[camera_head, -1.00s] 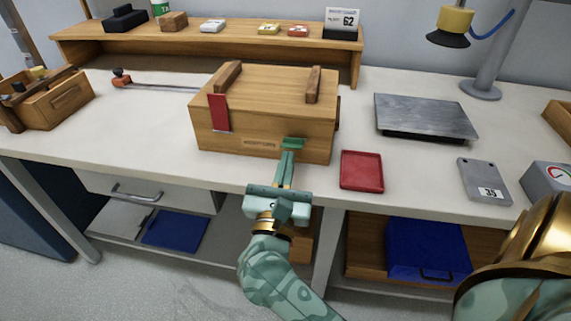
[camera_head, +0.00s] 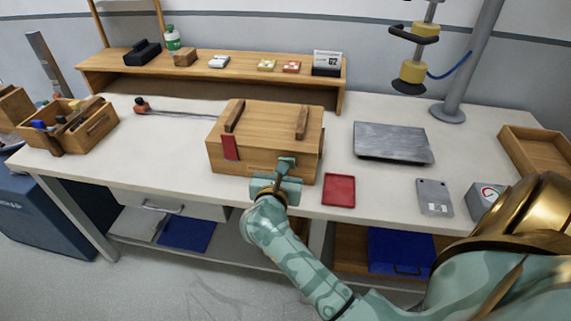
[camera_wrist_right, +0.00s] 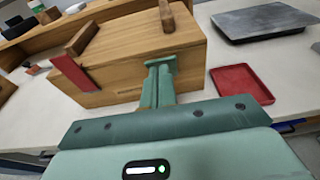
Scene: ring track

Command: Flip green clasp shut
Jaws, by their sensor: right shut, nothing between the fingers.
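The wooden box (camera_head: 262,165) stands upright on the white workbench, lid down. A red clasp (camera_head: 229,147) lies flat against its front left and also shows in the wrist view (camera_wrist_right: 74,74). The green clasp (camera_head: 287,161) is at the front right of the box, largely covered by my fingers; in the wrist view its edge (camera_wrist_right: 163,60) shows at the fingertips. I cannot tell whether it lies flat. My right gripper (camera_head: 283,170) is shut and empty, its tips at the clasp, seemingly touching it. My left gripper is not in view.
A red tray (camera_head: 339,190) lies just right of the box. A metal plate (camera_head: 392,141) and a grey weight (camera_head: 435,197) lie farther right. A wooden tool crate (camera_head: 88,131) is at the left. A shelf (camera_head: 210,71) stands behind. The bench left of the box is mostly clear.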

